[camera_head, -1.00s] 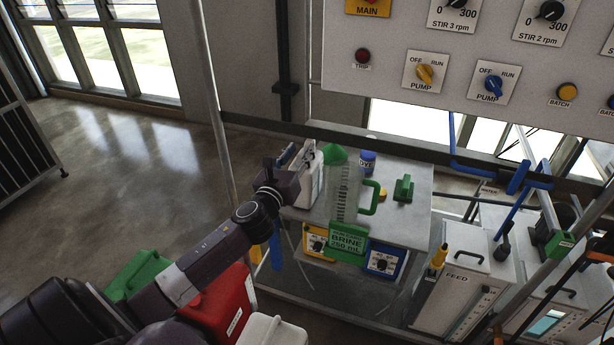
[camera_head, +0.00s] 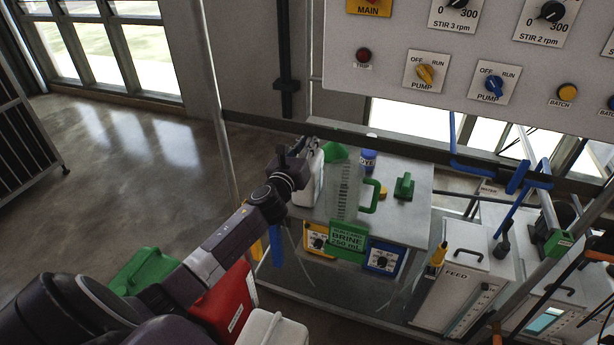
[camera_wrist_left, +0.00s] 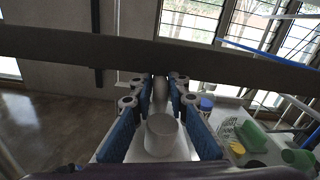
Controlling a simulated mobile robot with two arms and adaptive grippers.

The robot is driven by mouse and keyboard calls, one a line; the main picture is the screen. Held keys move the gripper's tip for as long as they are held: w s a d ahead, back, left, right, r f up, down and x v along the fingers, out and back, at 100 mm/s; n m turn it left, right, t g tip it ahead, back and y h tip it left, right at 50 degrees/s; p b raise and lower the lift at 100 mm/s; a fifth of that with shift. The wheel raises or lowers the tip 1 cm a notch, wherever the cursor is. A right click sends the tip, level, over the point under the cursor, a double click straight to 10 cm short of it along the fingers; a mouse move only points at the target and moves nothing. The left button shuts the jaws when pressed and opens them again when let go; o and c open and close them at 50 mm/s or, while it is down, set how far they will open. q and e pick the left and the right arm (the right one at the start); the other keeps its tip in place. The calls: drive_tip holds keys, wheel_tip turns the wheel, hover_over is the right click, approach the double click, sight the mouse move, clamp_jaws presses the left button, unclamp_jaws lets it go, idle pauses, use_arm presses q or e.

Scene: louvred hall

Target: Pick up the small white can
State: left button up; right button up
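The small white can (camera_head: 309,188) stands upright at the left end of the grey bench. In the head view my left gripper (camera_head: 311,147) is over its top and hides part of it. In the left wrist view the can's white round cap (camera_wrist_left: 162,134) and pale handle lie between the blue finger pads of my left gripper (camera_wrist_left: 158,88). The fingers are apart, with gaps visible on both sides of the handle. Contact with the can is not visible. My right gripper is not in view.
A clear BRINE jug (camera_head: 343,205) with a green handle stands just right of the can. A blue-lidded jar (camera_head: 368,160) is behind it. A thin upright pole (camera_head: 224,150) stands left of the gripper.

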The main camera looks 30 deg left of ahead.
use_arm(q)
clamp_jaws()
